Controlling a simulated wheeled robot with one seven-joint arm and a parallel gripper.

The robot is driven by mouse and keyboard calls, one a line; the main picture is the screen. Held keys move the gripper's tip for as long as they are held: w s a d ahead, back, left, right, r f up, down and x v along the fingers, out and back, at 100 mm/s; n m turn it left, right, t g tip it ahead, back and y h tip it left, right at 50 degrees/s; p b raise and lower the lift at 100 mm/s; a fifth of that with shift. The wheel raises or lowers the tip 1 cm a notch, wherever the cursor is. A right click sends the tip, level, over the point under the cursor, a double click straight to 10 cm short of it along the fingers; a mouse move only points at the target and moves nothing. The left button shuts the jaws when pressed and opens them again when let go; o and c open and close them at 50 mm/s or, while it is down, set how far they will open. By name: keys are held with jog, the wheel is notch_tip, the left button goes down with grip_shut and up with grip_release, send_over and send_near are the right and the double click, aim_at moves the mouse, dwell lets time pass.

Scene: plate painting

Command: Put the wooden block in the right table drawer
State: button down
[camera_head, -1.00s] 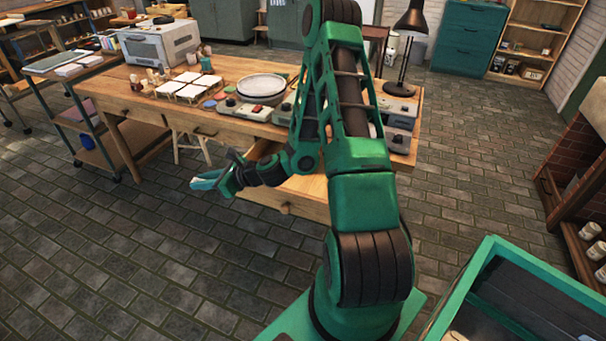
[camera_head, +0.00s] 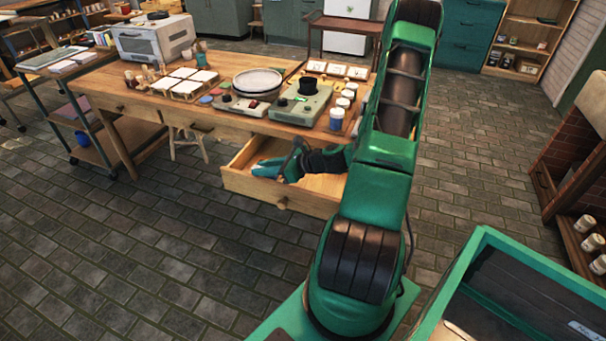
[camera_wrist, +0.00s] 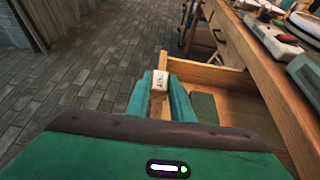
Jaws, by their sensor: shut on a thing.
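The wooden block (camera_wrist: 160,79) is small and pale, with dark lettering on its end. It sits between the two green fingers of my gripper (camera_wrist: 160,92) in the wrist view. In the head view my gripper (camera_head: 268,168) is over the left part of the pulled-out right table drawer (camera_head: 245,184); the block is too small to make out there. The drawer (camera_wrist: 215,75) also shows in the wrist view, with its wall just beyond the fingers. I cannot tell whether the block touches the drawer floor.
The wooden table (camera_head: 110,92) carries a banding wheel (camera_head: 257,82), a hot plate (camera_head: 303,104), white tiles (camera_head: 185,80) and several jars. The table edge runs just above the drawer. A green-framed cart (camera_head: 470,240) stands at lower right.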

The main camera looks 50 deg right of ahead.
jog(key=s+d, duration=0.6)
jog(key=s, duration=0.1)
send_over(305, 178)
jog(key=shift+m+h, duration=0.3)
notch_tip(305, 178, down, 7)
jog(key=shift+s+r, duration=0.1)
jog(key=shift+d+f, duration=0.1)
jog(key=shift+f, duration=2)
jog(key=c, duration=1.5)
grip_release()
jog(key=shift+f, duration=0.1)
jog(key=shift+c, duration=0.2)
